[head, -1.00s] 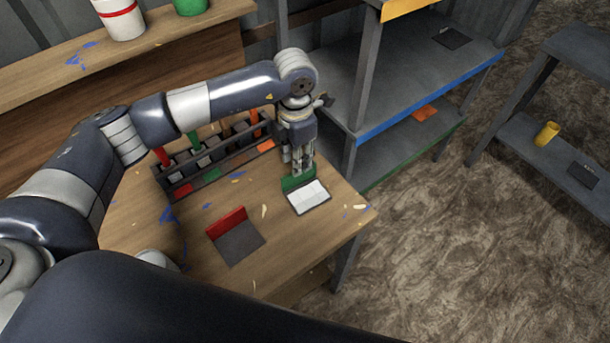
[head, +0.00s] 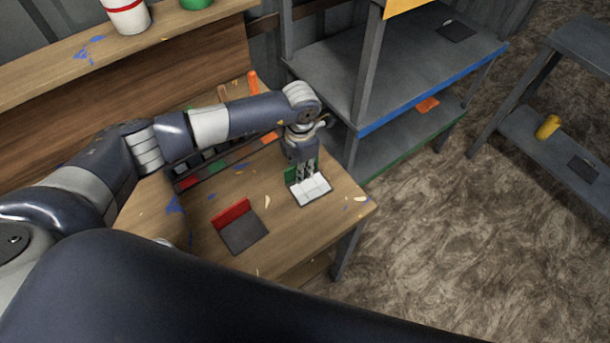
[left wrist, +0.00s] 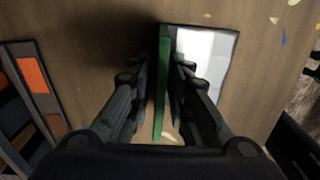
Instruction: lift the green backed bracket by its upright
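The green backed bracket stands on the wooden table near its right corner. Its green upright (head: 290,174) is partly hidden by my left gripper (head: 307,174); its pale base plate (head: 311,190) lies flat towards the front. In the left wrist view the green upright (left wrist: 162,85) shows edge-on between the two fingers of my left gripper (left wrist: 160,78), with the white base plate (left wrist: 205,52) on the right. The fingers are apart, one on each side of the upright, and a gap shows on the left. My right gripper is not in view.
A red backed bracket (head: 240,228) with a dark base stands to the left on the table. A dark rack (head: 215,163) with coloured marks lies behind my arm. A grey shelf unit (head: 370,90) stands close to the table's right side. Blue and pale scraps are scattered about.

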